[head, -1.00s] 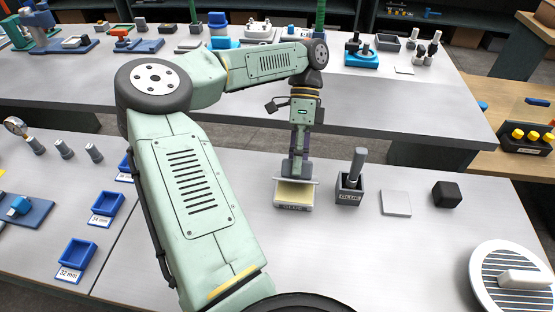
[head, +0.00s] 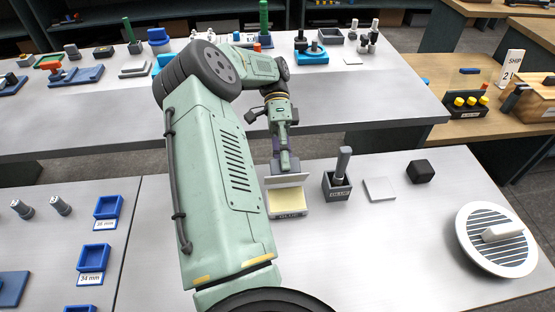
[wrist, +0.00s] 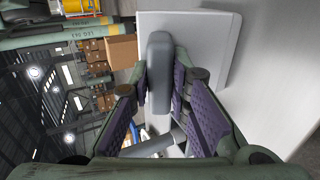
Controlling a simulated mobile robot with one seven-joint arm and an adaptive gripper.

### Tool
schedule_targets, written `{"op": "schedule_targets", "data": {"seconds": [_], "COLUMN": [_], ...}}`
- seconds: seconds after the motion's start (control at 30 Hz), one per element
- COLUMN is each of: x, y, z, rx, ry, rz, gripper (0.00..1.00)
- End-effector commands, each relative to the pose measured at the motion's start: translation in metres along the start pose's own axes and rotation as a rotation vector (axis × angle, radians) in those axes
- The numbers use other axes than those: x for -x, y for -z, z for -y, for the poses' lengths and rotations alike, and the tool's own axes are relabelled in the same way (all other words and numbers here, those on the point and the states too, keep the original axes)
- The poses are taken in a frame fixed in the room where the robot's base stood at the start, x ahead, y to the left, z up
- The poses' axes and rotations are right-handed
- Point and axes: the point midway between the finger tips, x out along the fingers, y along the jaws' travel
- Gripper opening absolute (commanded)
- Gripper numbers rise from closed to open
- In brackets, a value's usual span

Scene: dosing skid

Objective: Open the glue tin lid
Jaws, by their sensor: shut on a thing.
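The glue tin (head: 290,212) is a low square tin with a label on its front, standing on the near bench. Its pale yellow inside shows. The light grey lid (head: 286,181) stands raised at the tin's back edge, steeply tilted. In the wrist view the lid is a broad grey plate (wrist: 205,45) with a dark grey handle (wrist: 159,75) on it. My gripper (head: 286,166) is behind the lid, its purple-padded fingers (wrist: 163,92) shut on the handle. The far side of the lid's hinge edge is hidden.
A dark GLUE pot (head: 337,189) with a grey-handled tool stands right of the tin. A grey square plate (head: 379,189), a black block (head: 421,171) and a round slatted disc (head: 496,240) lie farther right. Blue labelled trays (head: 94,257) stand left. The front middle bench is clear.

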Motion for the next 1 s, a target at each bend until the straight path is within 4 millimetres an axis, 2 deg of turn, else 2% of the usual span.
{"op": "schedule_targets", "data": {"seconds": [0.43,0.47,0.7,1.0], "x": [0.0006,0.0006,0.0003,0.0001], "y": [0.0008,0.0008,0.0009,0.0010], "z": [-0.0004,-0.0004,-0.0002,-0.0001], "rx": [0.002,0.002,0.001,0.001], "ry": [-0.005,-0.005,-0.005,-0.006], "rz": [0.000,0.000,0.000,0.000], "gripper": [0.00,0.19,0.35,0.38]}}
